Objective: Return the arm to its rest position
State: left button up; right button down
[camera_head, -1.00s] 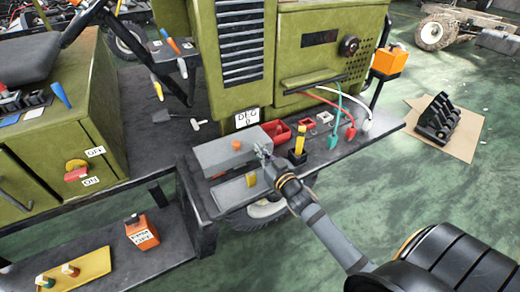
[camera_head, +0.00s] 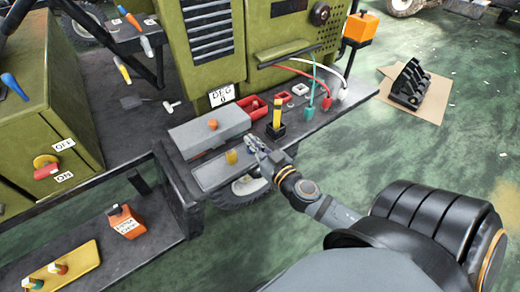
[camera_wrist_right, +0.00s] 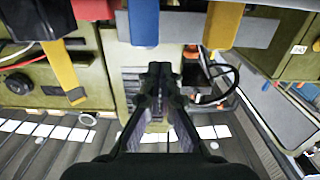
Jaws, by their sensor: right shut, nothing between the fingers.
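My right arm reaches in from the lower right in the head view. My right gripper (camera_head: 256,146) is above the front edge of the grey work shelf, just right of the grey tray. It is shut and empty. In the right wrist view its black fingers (camera_wrist_right: 160,75) meet at the tips, with nothing between them. My left gripper is not in view.
A grey box with an orange knob (camera_head: 212,124) and a grey tray (camera_head: 212,174) with a yellow piece are left of the gripper. A yellow-handled tool in a black holder (camera_head: 276,126), a red bin (camera_head: 251,109) and cables stand behind.

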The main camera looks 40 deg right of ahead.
jog(key=shift+s+r, duration=0.2)
jog(key=shift+s, duration=1.9)
jog(key=shift+d, duration=0.1)
